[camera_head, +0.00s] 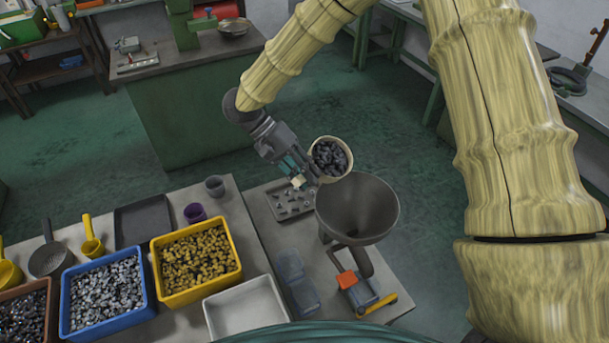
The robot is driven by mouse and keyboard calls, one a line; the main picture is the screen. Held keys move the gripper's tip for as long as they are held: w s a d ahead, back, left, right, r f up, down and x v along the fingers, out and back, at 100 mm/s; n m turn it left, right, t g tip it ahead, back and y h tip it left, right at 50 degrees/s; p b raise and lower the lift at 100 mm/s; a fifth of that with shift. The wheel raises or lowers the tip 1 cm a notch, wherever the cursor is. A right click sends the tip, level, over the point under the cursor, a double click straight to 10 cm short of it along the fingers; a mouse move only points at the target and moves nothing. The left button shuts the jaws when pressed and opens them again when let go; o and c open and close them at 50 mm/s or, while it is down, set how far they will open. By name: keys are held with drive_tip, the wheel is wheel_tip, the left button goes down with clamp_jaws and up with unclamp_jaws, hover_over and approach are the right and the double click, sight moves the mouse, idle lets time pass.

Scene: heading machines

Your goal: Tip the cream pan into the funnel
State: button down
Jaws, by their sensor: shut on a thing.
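The cream pan (347,173) is full of dark pieces and is held in the air at the back left of the funnel's mouth. Its opening faces up and towards the camera, so it looks somewhat tilted; the dark pieces are still inside. My gripper (304,176) is shut on the pan at its left side; the exact contact is partly hidden. The grey funnel (362,225) stands wide mouth up on the table, and its inside looks empty. The pan overlaps the funnel's back rim in the picture; I cannot tell its height above it.
A grey tray with small parts (290,200) lies left of the funnel. Clear bins (297,285) and an orange-and-blue device (358,288) are in front. Yellow (159,280), blue (65,313) and white (214,323) bins stand at left. Open floor lies right of the funnel.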

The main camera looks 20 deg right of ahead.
drive_tip(key=shift+w+f+b, duration=0.2)
drive_tip(key=shift+b, duration=0.1)
drive_tip(key=shift+s+d+b, duration=0.1)
drive_tip(key=shift+b, duration=0.25)
drive_tip(key=shift+s+d+r+t+y+b, duration=0.1)
drive_tip(key=shift+s+r+t+y+b, duration=0.3)
drive_tip(key=shift+s+t+b, duration=0.45)
drive_tip(key=shift+w+f+b, duration=0.25)
drive_tip(key=shift+w+b, duration=0.15)
drive_tip(key=shift+b, duration=0.4)
drive_tip(key=shift+d+b, duration=0.1)
drive_tip(key=shift+b, duration=0.25)
drive_tip(key=t+b, duration=0.1)
drive_tip(key=b, duration=0.1)
drive_tip(key=shift+s+r+y+b, duration=0.1)
drive_tip(key=shift+s+y+b, duration=0.25)
drive_tip(key=shift+s+y, duration=0.05)
drive_tip(key=shift+b, duration=0.3)
drive_tip(key=shift+d+m+b, duration=0.1)
drive_tip(key=shift+m+b, duration=0.2)
drive_tip(key=shift+b, duration=0.05)
